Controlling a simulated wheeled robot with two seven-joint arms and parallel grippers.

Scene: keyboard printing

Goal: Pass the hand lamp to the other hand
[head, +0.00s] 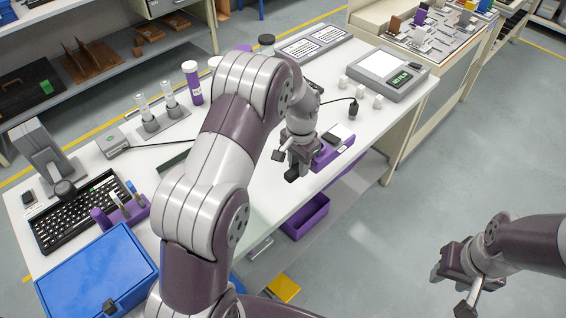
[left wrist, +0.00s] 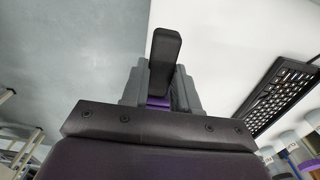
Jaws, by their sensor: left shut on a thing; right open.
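My left gripper (head: 294,157) is over the front part of the white table, beside a purple holder. It is shut on a dark, bar-shaped thing that seems to be the hand lamp (head: 292,174); its dark end sticks out below the fingers. In the left wrist view the dark lamp (left wrist: 165,55) stands up between the grey fingers, with a bit of purple at its base. Most of the lamp is hidden by the gripper. My right gripper (head: 462,283) is open and empty, over the floor at the lower right, well apart from the lamp.
The purple holder (head: 335,148) lies at the table's front edge, with a purple bin (head: 306,216) below. A keyboard (head: 80,216), blue box (head: 97,284) and purple rack (head: 122,214) stand on the left. A grey device (head: 388,72) and white cubes are at the right.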

